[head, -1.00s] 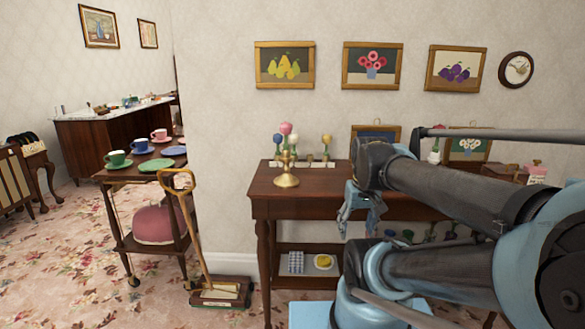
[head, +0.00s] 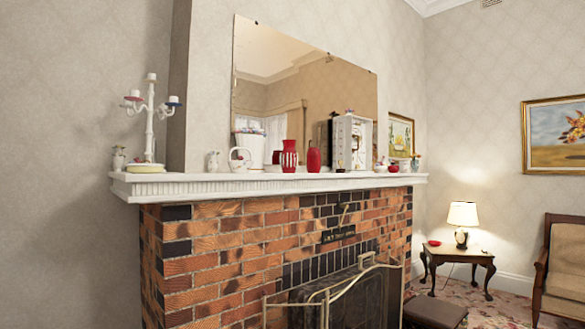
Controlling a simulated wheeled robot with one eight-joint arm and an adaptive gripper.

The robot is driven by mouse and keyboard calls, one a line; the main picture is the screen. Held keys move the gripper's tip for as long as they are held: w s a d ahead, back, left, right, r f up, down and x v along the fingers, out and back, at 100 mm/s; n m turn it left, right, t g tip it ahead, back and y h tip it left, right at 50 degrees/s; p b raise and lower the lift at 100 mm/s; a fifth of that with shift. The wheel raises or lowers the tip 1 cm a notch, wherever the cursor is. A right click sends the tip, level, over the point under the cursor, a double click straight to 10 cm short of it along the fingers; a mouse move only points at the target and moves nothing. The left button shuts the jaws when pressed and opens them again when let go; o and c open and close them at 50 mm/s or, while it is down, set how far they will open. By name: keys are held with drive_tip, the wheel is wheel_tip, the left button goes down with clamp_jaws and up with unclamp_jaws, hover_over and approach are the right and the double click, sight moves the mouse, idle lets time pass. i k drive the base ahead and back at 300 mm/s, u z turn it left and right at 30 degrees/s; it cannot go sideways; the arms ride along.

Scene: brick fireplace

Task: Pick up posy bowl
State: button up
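I cannot pick out the posy bowl for certain in the head view. Several small ornaments stand on the white mantelpiece (head: 190,186) above the brick fireplace. They include a white basket-shaped piece with a handle (head: 240,159), a red and white striped vase (head: 289,156) and a plain red vase (head: 314,158). Small pieces at the right end (head: 393,168) are too small to tell apart. My gripper is not in view.
A white candelabrum (head: 150,120) stands at the mantel's left end, and a large mirror (head: 300,90) rises behind the ornaments. A metal fire screen (head: 327,305) and a dark footstool (head: 435,312) stand below. A lamp table (head: 460,256) and chair (head: 563,265) are at right.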

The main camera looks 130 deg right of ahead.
sight(381, 169)
drive_tip(key=z, duration=4.9)
drive_tip(key=i, duration=0.25)
drive_tip(key=z, duration=0.8)
drive_tip(key=i, duration=1.05)
drive_tip(key=z, duration=0.35)
